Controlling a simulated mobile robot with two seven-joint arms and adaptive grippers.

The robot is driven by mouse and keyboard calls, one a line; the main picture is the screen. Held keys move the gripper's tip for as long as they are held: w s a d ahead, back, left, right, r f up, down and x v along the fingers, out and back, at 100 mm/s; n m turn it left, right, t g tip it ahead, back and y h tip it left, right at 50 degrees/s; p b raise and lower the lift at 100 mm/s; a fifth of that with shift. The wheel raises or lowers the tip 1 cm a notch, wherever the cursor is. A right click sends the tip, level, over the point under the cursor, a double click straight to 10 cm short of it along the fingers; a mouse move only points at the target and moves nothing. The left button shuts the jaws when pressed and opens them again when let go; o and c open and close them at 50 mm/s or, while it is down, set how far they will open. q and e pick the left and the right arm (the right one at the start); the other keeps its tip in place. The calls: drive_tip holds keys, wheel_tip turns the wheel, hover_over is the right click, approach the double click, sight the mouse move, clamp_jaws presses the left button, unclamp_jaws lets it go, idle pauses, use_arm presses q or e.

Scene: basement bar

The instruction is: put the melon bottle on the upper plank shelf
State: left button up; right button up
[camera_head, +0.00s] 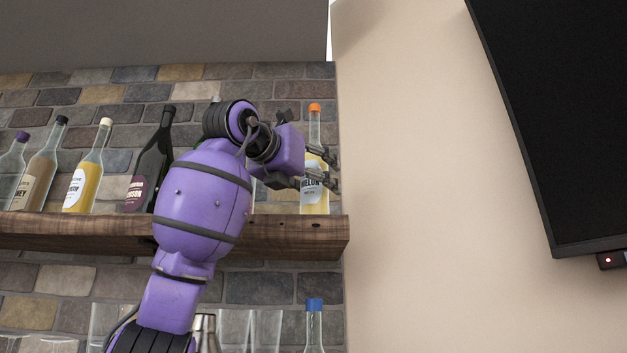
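The melon bottle (314,201) is a clear bottle with yellow liquid, an orange cap and a label reading MELON. It is upright at the right end of the upper plank shelf (290,240), its base level with the shelf's top edge; whether it bears on the wood is hard to tell. My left gripper (332,170) is at the bottle's middle, its dark fingers crossing in front of the label and reaching past its right side. Whether the fingers are closed on the glass is not clear. My purple arm hides the shelf's middle. My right gripper is out of view.
On the same shelf stand a dark bottle (152,165), a yellow bottle (86,178) and others further left. Below are a blue-capped bottle (314,320), glasses and a metal shaker (206,335). A beige wall and a black screen (560,110) are at right.

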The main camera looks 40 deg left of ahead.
use_arm(q)
drive_tip(key=s+d, duration=0.1)
drive_tip(key=s, duration=1.1)
drive_tip(key=shift+d, duration=0.4)
